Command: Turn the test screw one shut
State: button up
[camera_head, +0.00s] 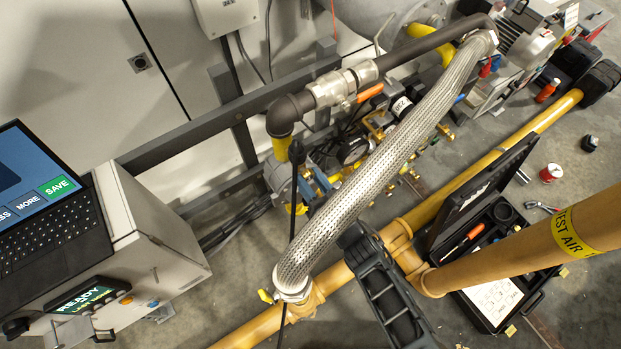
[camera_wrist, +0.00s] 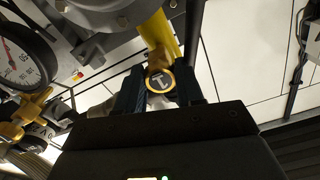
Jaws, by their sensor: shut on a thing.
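In the wrist view, the test screw one (camera_wrist: 160,81) is a small round knob with a yellow rim and a dark face with a light mark. It sits at the lower end of a yellow pipe. My gripper (camera_wrist: 160,90) is shut on it, with one dark finger at each side. In the head view, the braided hose and my own dark arm cover this spot, so I cannot make out the screw or the fingertips there.
A pressure gauge (camera_wrist: 22,62) and a brass valve (camera_wrist: 28,112) are close on the left in the wrist view. In the head view, a braided hose (camera_head: 385,165) crosses the middle, near yellow pipes (camera_head: 405,235). A laptop (camera_head: 45,195) and an open tool case (camera_head: 485,235) flank them.

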jog(key=shift+f, duration=0.1)
jog(key=o, duration=1)
jog(key=shift+o, duration=0.2)
jog(key=v, duration=0.7)
jog(key=shift+s+d, duration=0.25)
jog(key=shift+s, duration=0.1)
